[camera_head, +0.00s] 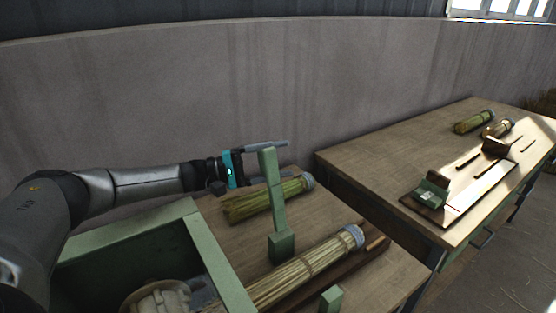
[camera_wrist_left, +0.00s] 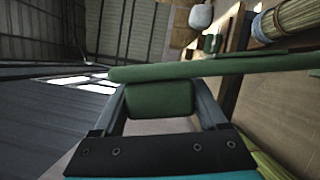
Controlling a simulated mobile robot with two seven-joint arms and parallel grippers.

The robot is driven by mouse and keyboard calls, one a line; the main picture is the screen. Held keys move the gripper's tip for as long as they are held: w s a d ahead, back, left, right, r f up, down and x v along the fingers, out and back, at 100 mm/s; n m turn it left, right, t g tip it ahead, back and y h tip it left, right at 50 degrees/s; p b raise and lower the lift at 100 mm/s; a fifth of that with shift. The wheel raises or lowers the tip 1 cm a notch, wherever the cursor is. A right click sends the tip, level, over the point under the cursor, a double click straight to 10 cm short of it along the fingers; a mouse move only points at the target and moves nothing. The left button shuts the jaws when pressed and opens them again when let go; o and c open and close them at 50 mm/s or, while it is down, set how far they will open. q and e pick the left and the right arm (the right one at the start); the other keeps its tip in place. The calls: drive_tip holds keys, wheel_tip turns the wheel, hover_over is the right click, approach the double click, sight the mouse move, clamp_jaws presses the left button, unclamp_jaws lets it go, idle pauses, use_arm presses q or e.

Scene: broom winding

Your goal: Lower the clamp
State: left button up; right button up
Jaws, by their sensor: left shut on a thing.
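The green clamp (camera_head: 275,195) stands nearly upright, leaning slightly, its lower end at a green block (camera_head: 281,245) beside a straw bundle (camera_head: 308,265). My left gripper (camera_head: 268,147) is at the top end of the clamp, shut on it. In the left wrist view a green block of the clamp (camera_wrist_left: 160,98) sits between the two fingers, and its long bar (camera_wrist_left: 225,65) runs across to the right. The straw bundle lies lengthwise on the workbench, its far end wrapped in grey; its near end is partly hidden. My right gripper is not in view.
Another straw bundle (camera_head: 262,202) lies behind the clamp. A green-walled box (camera_head: 207,245) stands at the front left. A short green post (camera_head: 330,299) is at the front. A second table (camera_head: 375,165) at the right holds bundles and a board with tools. A concrete wall rises behind.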

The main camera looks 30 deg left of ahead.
use_arm(q)
clamp_jaws()
drive_tip(key=s+d+m+g+y+p, duration=0.1)
drive_tip(key=s+d+m+p, duration=0.3)
drive_tip(key=d+p, duration=0.5)
drive_tip(key=m+y+p, duration=0.1)
drive_tip(key=m+p, duration=0.1)
drive_tip(key=p, duration=0.5)
drive_tip(key=shift+s+r+m+g, duration=0.3)
drive_tip(key=shift+g, duration=0.1)
drive_tip(key=o, duration=1.5)
unclamp_jaws()
